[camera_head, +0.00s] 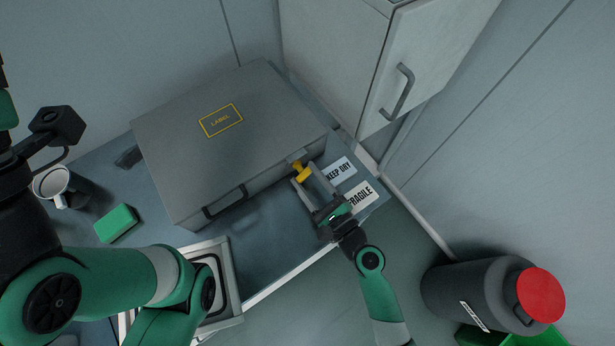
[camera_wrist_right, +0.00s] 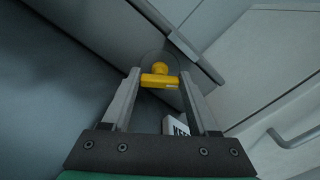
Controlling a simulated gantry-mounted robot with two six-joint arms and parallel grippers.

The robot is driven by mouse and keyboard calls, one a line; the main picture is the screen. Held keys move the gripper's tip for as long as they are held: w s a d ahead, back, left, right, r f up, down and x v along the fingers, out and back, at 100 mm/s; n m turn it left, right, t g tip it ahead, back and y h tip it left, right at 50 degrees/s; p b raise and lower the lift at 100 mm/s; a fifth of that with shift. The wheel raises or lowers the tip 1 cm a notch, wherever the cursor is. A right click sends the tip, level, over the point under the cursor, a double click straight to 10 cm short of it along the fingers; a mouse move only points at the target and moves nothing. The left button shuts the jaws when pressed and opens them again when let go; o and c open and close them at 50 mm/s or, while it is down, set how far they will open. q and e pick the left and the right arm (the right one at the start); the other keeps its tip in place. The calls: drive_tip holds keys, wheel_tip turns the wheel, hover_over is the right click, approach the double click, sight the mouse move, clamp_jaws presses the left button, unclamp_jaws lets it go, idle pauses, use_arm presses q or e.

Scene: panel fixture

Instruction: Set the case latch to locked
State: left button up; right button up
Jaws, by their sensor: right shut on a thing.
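A grey closed case (camera_head: 165,135) with a yellow-framed label lies on the bench. Its yellow latch (camera_head: 304,176) is on the front face, near the right corner. My right gripper (camera_head: 311,180) reaches it from the front and is shut on it. In the right wrist view the latch (camera_wrist_right: 160,81) shows as a round knob with a crossbar, and the bar spans the space between the fingertips (camera_wrist_right: 160,88). I cannot tell whether the latch reads locked. My left arm shows at the lower left, but its gripper is out of sight.
A dark handle (camera_head: 225,202) is on the case front. KEEP DRY (camera_head: 339,170) and FRAGILE (camera_head: 360,195) labels lie right of my gripper. A wall cabinet (camera_head: 375,60) hangs behind. A mug (camera_head: 55,182), green block (camera_head: 116,223) and red-capped canister (camera_head: 470,290) stand apart.

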drive_tip(key=o, duration=1.4)
drive_tip(key=p+v, duration=0.1)
drive_tip(key=v, duration=1)
drive_tip(key=shift+s+d, duration=0.25)
drive_tip(key=shift+c, duration=0.3)
